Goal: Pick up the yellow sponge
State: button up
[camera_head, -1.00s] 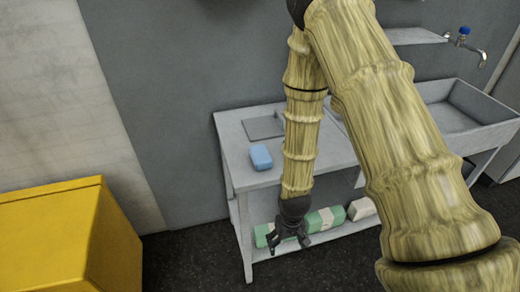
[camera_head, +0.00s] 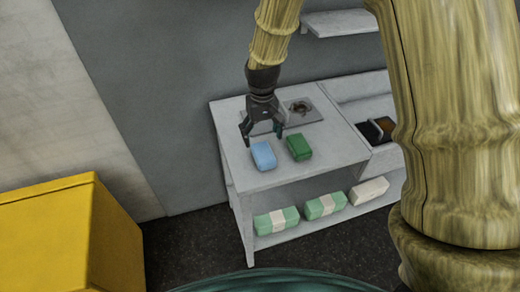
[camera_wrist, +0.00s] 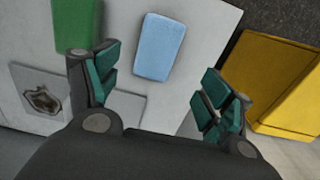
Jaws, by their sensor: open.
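No clearly yellow sponge shows. A small orange-brown block (camera_head: 385,125) lies in the basin at the right of the table, beside a dark block (camera_head: 368,132); I cannot tell whether it is the sponge. A blue sponge-like block (camera_head: 263,155) and a green one (camera_head: 299,147) lie on the table top. My gripper (camera_head: 262,133) is open and empty above the table, near the blue block. In the wrist view the blue block (camera_wrist: 160,47) shows beyond the open fingers of my gripper (camera_wrist: 160,75), and the green block (camera_wrist: 75,22) is at upper left.
The lower shelf (camera_head: 290,238) holds green-and-white packages (camera_head: 277,221) and a white one (camera_head: 370,191). A large yellow box (camera_head: 60,235) stands at left. A wall shelf (camera_head: 340,23) is above. The table's front left top (camera_head: 260,180) is clear.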

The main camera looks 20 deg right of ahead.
aim_at(264, 154)
jog(key=shift+s+d+f+p, duration=0.25)
jog(key=shift+s+f, duration=0.35)
jog(key=shift+s, duration=0.3)
jog(key=shift+s+d+f, duration=0.1)
jog(key=shift+s+f, duration=0.1)
jog(key=shift+f, duration=0.1)
jog(key=shift+w+f, duration=0.45)
jog(key=shift+f, duration=0.2)
jog(key=shift+w+f, duration=0.45)
jog(key=shift+f, duration=0.15)
jog(key=shift+s+p, duration=0.4)
jog(key=shift+p, duration=0.15)
jog(key=shift+s+f+p, duration=0.2)
jog(key=shift+f+p, duration=0.05)
jog(key=shift+p, duration=0.05)
jog(key=f, duration=0.1)
jog(key=f+p, duration=0.1)
jog(key=f, duration=0.1)
jog(key=shift+w, duration=0.3)
jog(key=shift+s+f+p, duration=0.25)
jog(key=shift+f+p, duration=0.1)
jog(key=shift+f, duration=0.15)
jog(key=shift+w+f, duration=0.15)
